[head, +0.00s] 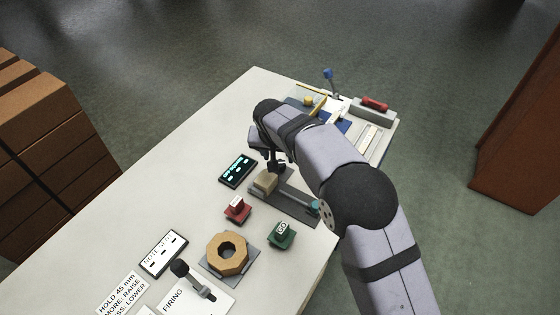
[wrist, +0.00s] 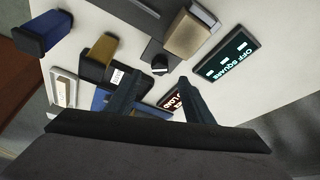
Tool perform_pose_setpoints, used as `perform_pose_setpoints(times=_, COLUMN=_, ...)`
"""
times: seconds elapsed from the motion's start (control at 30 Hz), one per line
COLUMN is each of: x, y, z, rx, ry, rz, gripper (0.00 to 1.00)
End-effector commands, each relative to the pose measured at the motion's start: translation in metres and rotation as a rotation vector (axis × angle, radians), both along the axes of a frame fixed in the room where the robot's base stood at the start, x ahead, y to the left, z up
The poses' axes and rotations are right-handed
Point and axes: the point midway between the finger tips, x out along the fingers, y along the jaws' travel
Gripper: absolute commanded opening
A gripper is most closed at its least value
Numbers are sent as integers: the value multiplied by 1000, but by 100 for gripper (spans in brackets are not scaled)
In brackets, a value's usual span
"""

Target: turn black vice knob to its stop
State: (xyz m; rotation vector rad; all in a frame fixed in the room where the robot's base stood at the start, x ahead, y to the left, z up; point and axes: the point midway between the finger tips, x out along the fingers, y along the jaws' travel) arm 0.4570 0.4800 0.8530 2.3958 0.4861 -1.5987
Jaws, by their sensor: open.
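The vice (head: 290,203) is a dark grey base on the white table, with a tan block (head: 264,182) at its upper left end. In the wrist view the tan block (wrist: 192,36) is at the top, beside a dark part of the vice. The black knob (wrist: 160,65) is a small dark cylinder with a pale mark, just below the tan block. My gripper (wrist: 157,80) is open, with one finger to each side of the knob's line in that view; I cannot tell whether they touch it. In the head view my gripper (head: 275,164) points down by the block and hides the knob.
A dark display (head: 238,170) stands left of the vice; in the wrist view it reads "OFF SQUARE" (wrist: 232,60). A red button (head: 237,209) and a green GO button (head: 282,235) stand near. A wooden ring (head: 228,253) and a lever (head: 190,278) lie nearer. Tools crowd the far end.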

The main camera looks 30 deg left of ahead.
Motion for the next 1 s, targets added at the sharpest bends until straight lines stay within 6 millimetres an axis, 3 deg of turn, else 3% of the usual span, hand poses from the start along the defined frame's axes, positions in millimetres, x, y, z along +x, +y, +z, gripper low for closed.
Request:
perform_pose_setpoints(times=0.5, x=20, y=8, z=-52, rx=-2, ry=1, rz=-3, gripper=48)
perform_pose_setpoints(times=0.93, x=23, y=9, z=-59, rx=-1, ry=1, rz=-2, gripper=48)
perform_pose_setpoints(times=1.0, x=22, y=9, z=-59, rx=-1, ry=1, rz=-2, gripper=33)
